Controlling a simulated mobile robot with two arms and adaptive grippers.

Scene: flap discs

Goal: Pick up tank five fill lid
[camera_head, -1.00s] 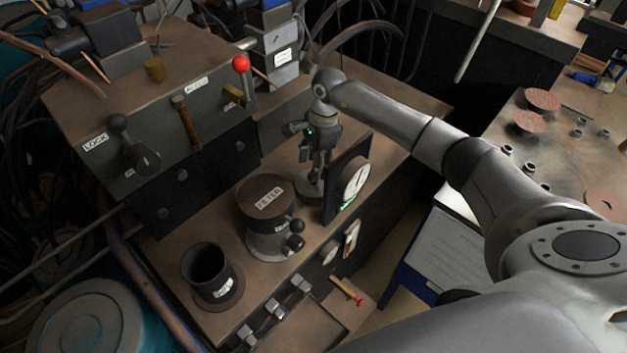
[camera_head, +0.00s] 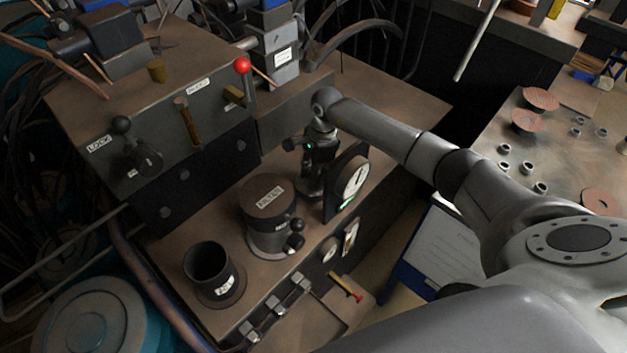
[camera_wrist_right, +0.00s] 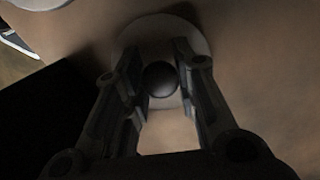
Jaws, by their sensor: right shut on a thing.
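The fill lid is a pale round disc (camera_wrist_right: 196,38) with a dark ball knob (camera_wrist_right: 160,79) in the right wrist view. It sits on the brown bench top behind the gauge, mostly hidden by my gripper in the head view. My right gripper (camera_head: 311,183) points down over it. In the right wrist view its two fingers (camera_wrist_right: 161,88) stand on either side of the knob and are shut on it. The disc appears flat on or very close to the surface; I cannot tell if there is a gap. My left gripper is out of view.
A round dial gauge (camera_head: 354,178) stands close to the right of my gripper. A cylinder with a labelled brown top (camera_head: 262,212) and an open dark cup (camera_head: 208,270) stand in front. A grey control box (camera_head: 185,85) with levers rises at the left.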

